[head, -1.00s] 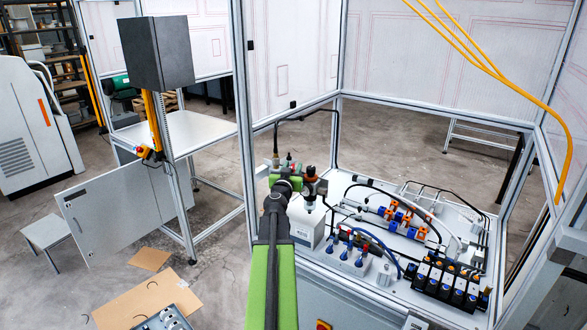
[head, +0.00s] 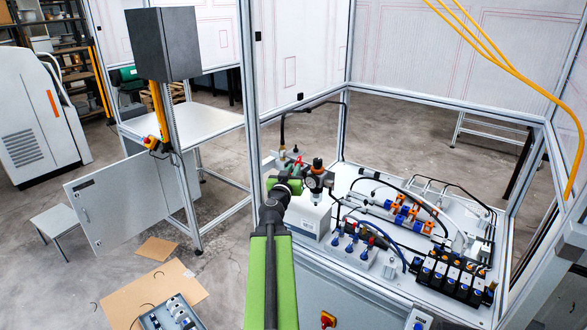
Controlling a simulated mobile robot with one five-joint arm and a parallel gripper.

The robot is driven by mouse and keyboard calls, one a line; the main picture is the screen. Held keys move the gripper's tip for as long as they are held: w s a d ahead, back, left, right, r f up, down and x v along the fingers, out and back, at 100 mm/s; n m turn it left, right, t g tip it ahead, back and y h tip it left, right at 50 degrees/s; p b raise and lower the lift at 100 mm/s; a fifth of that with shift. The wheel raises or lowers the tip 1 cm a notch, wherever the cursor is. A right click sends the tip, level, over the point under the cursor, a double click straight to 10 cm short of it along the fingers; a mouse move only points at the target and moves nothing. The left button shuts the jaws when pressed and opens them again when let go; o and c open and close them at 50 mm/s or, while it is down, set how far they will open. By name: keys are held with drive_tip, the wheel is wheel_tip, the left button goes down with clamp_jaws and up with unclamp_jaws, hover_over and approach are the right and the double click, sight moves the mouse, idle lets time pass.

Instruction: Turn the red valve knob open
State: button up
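A small red part (head: 298,162), which looks like the valve knob, shows just above the end of my green arm at the corner of the machine cell. It is small, and I cannot make out its handle position. An air unit (head: 317,174) with an orange top and a round gauge stands just right of it. My gripper (head: 284,184) is at the far end of the arm, seen from behind, just below the red part in the picture. The arm hides its fingers, so I cannot tell whether it is open or whether it touches anything.
The cell's metal post (head: 247,85) rises just left of the arm. The white deck carries blue-and-orange fittings (head: 408,217), hoses and a black valve block (head: 450,275). A red-and-yellow switch (head: 328,319) sits on the cabinet front. Open floor (head: 222,270) lies left.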

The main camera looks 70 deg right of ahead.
drive_tip(key=w+a+n, duration=0.1)
drive_tip(key=n, duration=0.1)
drive_tip(key=w+a+n+g, duration=0.1)
drive_tip(key=w+n, duration=0.1)
drive_tip(key=n, duration=0.1)
drive_tip(key=w+a+n+g, duration=0.1)
drive_tip(key=w+n, duration=0.1)
drive_tip(key=n, duration=0.1)
drive_tip(key=shift+w+a, duration=0.15)
drive_tip(key=shift+a, duration=0.05)
clamp_jaws()
drive_tip(key=w+a+n+g, duration=0.2)
drive_tip(key=w+a+n, duration=0.15)
drive_tip(key=n, duration=0.25)
drive_tip(key=d, duration=0.3)
drive_tip(key=s+d, duration=0.1)
drive_tip(key=d, duration=0.6)
drive_tip(key=shift+s, duration=0.4)
drive_tip(key=shift+s+d+f, duration=0.1)
drive_tip(key=shift+s+d, duration=0.05)
drive_tip(key=shift+s, duration=0.9)
drive_tip(key=shift+s+d, duration=0.15)
drive_tip(key=shift+s, duration=0.85)
